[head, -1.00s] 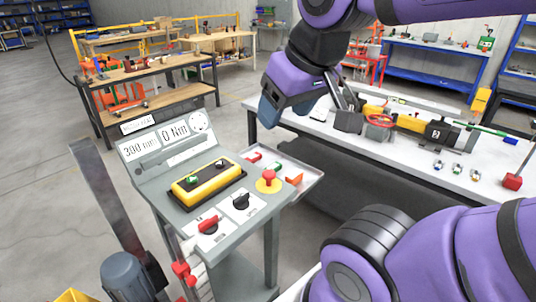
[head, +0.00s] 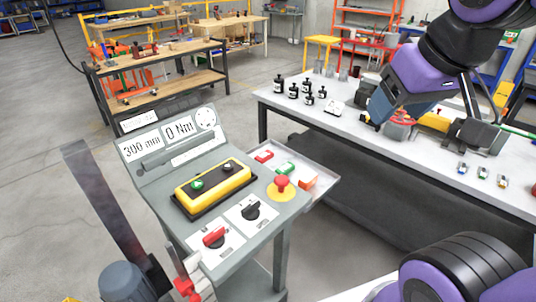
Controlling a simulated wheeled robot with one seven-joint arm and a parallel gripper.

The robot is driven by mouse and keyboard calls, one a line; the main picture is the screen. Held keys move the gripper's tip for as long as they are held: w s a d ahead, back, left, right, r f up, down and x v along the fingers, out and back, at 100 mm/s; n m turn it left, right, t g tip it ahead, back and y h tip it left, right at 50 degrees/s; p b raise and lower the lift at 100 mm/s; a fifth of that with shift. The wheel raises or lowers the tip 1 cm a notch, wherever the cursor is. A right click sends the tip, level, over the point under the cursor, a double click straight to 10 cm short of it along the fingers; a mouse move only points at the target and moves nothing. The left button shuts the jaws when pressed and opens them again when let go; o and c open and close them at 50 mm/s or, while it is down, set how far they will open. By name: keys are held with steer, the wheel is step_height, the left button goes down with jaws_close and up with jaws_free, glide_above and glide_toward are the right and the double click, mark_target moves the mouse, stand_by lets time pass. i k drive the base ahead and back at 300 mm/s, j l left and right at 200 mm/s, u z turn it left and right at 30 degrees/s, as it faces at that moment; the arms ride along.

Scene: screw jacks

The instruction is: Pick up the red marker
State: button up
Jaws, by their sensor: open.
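A small red piece (head: 263,156) lies at the far end of the grey side tray (head: 322,186) on the control console; it may be the red marker, but it is too small to be sure. My gripper (head: 473,136) hangs at the right over the white-topped bench, well to the right of the tray. Its dark jaws look apart, with nothing seen between them. My wrist hides part of a red wheel (head: 401,117) behind it.
The tray also holds a green piece (head: 284,169) and an orange-red block (head: 307,183). The console (head: 150,178) has a red mushroom button (head: 282,183). Several black bottles (head: 293,91) stand on the bench's left part. Small glassy items (head: 483,172) sit near its front edge.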

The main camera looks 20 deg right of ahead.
mark_target(264, 156)
steer(key=l+u, duration=0.3)
steer(key=l, duration=0.55)
steer(key=i+l+u, duration=0.2)
steer(key=l, duration=0.3)
steer(key=l+u, duration=0.15)
steer(key=l, duration=0.35)
steer(key=i+l+u, duration=0.15)
steer(key=i, duration=0.15)
steer(key=i+l+u, duration=0.15)
steer(key=i+j, duration=0.05)
steer(key=i, duration=0.05)
